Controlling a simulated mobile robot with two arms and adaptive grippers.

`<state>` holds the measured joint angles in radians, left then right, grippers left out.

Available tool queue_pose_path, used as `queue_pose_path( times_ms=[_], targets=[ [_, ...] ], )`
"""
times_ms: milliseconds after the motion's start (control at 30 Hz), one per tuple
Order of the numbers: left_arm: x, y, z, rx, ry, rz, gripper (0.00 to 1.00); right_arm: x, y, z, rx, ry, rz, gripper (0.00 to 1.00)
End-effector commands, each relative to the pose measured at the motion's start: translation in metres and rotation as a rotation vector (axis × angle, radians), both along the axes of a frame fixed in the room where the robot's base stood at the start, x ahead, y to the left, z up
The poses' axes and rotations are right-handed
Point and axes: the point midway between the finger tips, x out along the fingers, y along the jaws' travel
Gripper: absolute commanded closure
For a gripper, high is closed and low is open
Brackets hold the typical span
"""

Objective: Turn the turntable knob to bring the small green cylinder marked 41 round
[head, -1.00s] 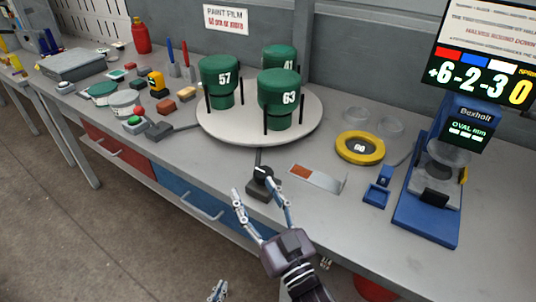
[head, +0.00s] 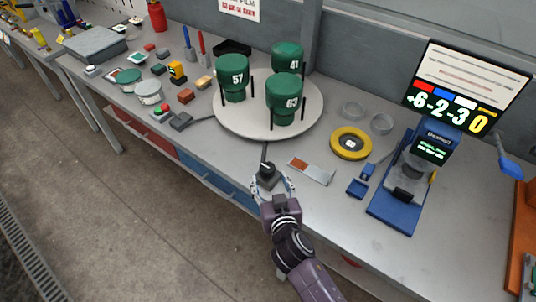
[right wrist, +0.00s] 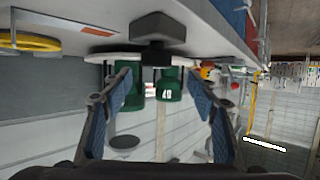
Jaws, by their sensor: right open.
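The round white turntable (head: 250,121) carries three green cylinders. The one marked 41 (head: 288,52) stands at the back, its lower part partly hidden by the one marked 63 (head: 284,90) at the front right. The one marked 57 (head: 233,68) stands at the left. The black knob (head: 267,169) sits on a small dark base in front of the turntable. My right gripper (head: 272,184) is open at the near side of the knob, its fingers to either side. In the right wrist view the dark knob unit (right wrist: 155,32) shows upside down beyond the spread fingers (right wrist: 158,95). My left gripper is out of view.
A flat metal plate with an orange patch (head: 311,170) lies right of the knob. A yellow ring (head: 337,152), clear dishes and a blue device (head: 385,210) stand further right. A green button box (head: 161,113) and small blocks lie left.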

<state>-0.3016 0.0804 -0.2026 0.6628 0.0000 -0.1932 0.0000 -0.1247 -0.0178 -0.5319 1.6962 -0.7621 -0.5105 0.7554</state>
Motion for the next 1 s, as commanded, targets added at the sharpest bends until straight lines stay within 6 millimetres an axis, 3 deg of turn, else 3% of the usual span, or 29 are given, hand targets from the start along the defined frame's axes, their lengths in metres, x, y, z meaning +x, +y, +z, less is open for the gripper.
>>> queue_pose_path(
  times_ms=[33,100,200,700,1000],
  targets=[
    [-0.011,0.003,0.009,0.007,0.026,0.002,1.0,0.0,-0.001,0.007,-0.007,0.011,-0.009,0.46],
    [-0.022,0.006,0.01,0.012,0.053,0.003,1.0,-0.001,-0.003,0.006,-0.015,0.022,-0.018,0.46],
    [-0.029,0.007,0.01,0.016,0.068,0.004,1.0,0.001,-0.004,0.003,-0.02,0.028,-0.024,0.46],
    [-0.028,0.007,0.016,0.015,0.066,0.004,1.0,0.055,0.005,-0.02,-0.019,0.026,-0.023,0.46],
    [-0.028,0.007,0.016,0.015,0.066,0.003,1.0,0.07,0.007,-0.027,-0.018,0.027,-0.024,0.46]
  ],
)
